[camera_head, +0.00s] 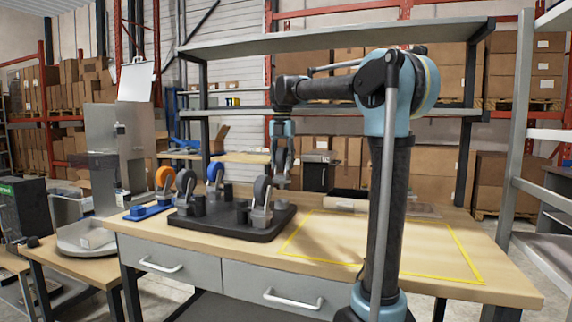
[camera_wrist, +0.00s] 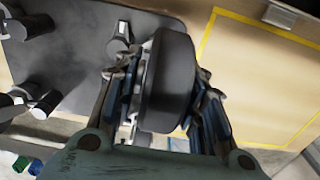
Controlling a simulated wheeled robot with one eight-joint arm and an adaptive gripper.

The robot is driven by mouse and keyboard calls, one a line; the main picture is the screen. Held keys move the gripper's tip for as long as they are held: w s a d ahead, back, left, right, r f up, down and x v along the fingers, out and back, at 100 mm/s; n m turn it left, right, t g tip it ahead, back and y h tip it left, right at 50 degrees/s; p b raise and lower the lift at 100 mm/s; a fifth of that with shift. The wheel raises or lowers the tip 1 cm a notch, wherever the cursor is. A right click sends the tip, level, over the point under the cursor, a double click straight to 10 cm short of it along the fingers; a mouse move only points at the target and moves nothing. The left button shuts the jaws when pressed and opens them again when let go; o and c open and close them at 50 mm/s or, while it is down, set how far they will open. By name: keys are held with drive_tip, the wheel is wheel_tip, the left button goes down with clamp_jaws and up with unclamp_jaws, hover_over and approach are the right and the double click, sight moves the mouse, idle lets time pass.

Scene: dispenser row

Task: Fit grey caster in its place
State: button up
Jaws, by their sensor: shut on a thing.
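My gripper (camera_head: 282,172) is shut on the grey caster. In the wrist view the caster's dark wheel (camera_wrist: 168,82) stands between the two fingers, with pale metal showing beside it. In the head view the gripper points down at the back right of the black base (camera_head: 225,230), and a grey metal piece (camera_head: 283,184) shows just under the fingertips. I cannot tell whether the held caster touches the base. Casters with dark wheels stand at the base's front left (camera_head: 185,181) and front right (camera_head: 262,190). A blue-wheeled caster (camera_head: 215,172) is at the back left.
Short black posts (camera_head: 240,211) rise from the base. A yellow-taped area (camera_head: 430,245) on the right of the table is mostly clear. A shelf (camera_head: 330,112) crosses behind my gripper.

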sight(283, 169)
drive_tip(key=shift+f, duration=0.1)
idle(0.5)
drive_tip(key=shift+f, duration=1.4)
drive_tip(key=shift+s+f, duration=0.1)
drive_tip(key=shift+s, duration=0.1)
drive_tip(key=shift+f, duration=1.7)
drive_tip(key=o, duration=1.4)
